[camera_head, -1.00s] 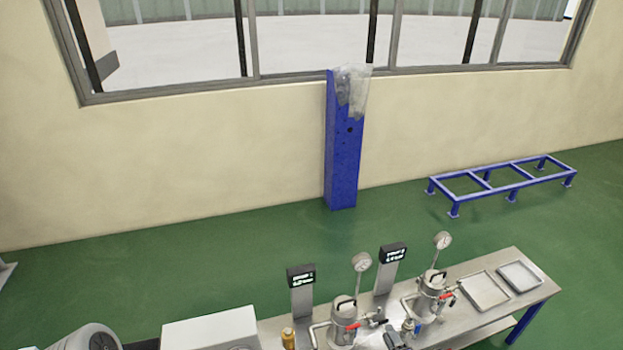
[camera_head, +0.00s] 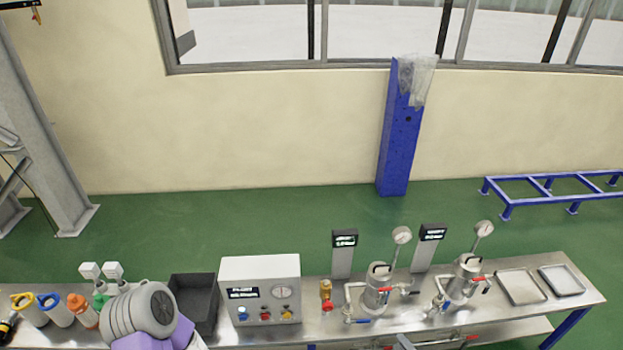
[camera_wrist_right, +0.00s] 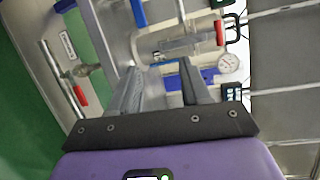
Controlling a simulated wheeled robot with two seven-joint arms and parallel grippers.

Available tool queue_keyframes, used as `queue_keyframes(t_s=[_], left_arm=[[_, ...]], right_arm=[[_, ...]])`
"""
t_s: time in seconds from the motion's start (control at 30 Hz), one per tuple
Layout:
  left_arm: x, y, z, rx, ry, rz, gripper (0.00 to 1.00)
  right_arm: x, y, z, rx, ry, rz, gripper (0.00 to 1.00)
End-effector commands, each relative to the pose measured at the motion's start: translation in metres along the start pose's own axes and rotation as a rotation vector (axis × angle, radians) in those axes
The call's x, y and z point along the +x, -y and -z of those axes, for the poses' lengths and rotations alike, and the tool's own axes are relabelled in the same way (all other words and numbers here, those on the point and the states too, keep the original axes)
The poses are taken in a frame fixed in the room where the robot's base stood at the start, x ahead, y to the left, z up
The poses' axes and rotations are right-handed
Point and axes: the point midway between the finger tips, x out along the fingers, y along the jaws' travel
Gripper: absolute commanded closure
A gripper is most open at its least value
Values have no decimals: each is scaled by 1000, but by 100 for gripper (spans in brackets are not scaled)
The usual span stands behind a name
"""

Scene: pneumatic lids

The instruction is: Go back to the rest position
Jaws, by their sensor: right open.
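My right gripper (camera_wrist_right: 158,85) shows in the right wrist view, with its two grey fingers apart and nothing between them. Steel fittings, a red handle (camera_wrist_right: 219,33) and a white gauge (camera_wrist_right: 229,64) lie beyond the fingertips. In the head view, only a small grey piece at the bottom edge may belong to this gripper. A grey and purple link of my own arm stands at the lower left, in front of the bench. My left gripper does not show.
The steel bench (camera_head: 520,315) carries two pressure pots (camera_head: 376,287) (camera_head: 465,278) with gauges, a control box (camera_head: 260,288), a black bin (camera_head: 195,300), capped bottles (camera_head: 30,308) and two trays (camera_head: 521,286). A blue pillar (camera_head: 400,140) and low blue frame (camera_head: 545,188) stand behind, with clear green floor between.

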Motion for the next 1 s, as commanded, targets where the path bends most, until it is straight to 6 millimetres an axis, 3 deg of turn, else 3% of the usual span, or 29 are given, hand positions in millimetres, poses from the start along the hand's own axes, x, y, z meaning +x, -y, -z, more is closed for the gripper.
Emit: queue_keyframes(t_s=[0.17,0.27,0.4,0.5,0.6,0.7,0.83,1.0], left_arm=[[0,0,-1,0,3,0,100],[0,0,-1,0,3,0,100],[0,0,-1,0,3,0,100],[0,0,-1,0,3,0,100],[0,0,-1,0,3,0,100],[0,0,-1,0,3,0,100],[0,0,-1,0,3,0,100],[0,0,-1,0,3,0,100]], right_arm=[[9,-9,-73,68,241,-165,53],[3,-17,-129,98,414,-321,53],[-41,-32,-213,61,675,-660,53],[-82,-39,-246,-44,782,-893,53],[-119,-38,-261,-202,822,-1070,53],[-143,-29,-264,-382,812,-1164,53],[-154,-10,-270,-569,773,-1166,53],[-156,11,-282,-680,741,-1100,53]])
